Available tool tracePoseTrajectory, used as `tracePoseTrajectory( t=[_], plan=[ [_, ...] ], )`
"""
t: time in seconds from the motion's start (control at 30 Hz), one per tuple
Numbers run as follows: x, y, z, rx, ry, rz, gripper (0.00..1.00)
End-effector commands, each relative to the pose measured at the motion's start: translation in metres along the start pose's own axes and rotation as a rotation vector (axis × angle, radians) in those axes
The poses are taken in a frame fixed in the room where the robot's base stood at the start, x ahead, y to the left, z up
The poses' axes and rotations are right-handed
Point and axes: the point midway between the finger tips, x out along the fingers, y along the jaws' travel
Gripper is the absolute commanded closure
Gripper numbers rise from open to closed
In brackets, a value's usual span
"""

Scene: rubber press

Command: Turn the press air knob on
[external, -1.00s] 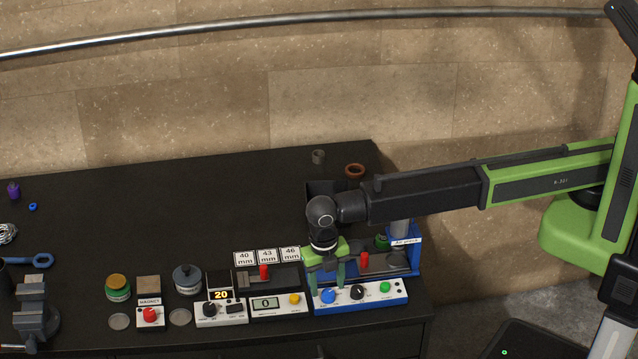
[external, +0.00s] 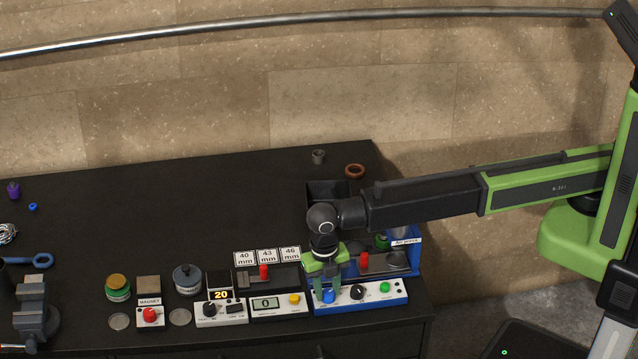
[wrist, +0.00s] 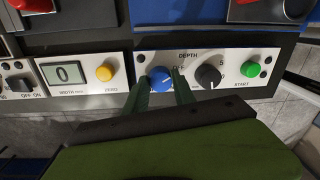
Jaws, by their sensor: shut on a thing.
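The press control panel (external: 373,297) is a white-topped blue box at the front right of the bench. It carries a blue knob (wrist: 159,77) at its left, a black depth knob (wrist: 208,76) in the middle and a green START button (wrist: 252,69) at its right. My gripper (external: 329,294) points down at the panel, with its green fingers on either side of the blue knob and shut on it. The fingers hide part of the marking around this knob. The blue air press (external: 416,258) stands behind the panel.
Left of the panel is a box with a display reading 0 and a yellow button (wrist: 105,73). A red handle (external: 364,260) rises behind the panel, close to the gripper. A dark bin (external: 328,187) stands farther back.

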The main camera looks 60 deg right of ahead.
Motion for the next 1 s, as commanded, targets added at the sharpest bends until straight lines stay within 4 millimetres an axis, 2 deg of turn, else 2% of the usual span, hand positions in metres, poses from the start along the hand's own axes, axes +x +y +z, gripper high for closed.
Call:
tracePoseTrajectory(
  t=[0.37, 1.0],
  plan=[
    [0.0001, -0.0005, 0.0003, 0.129, 0.008, -0.001, 1.0],
    [0.0003, -0.0018, 0.0005, 0.714, 0.042, -0.001, 1.0]
  ],
)
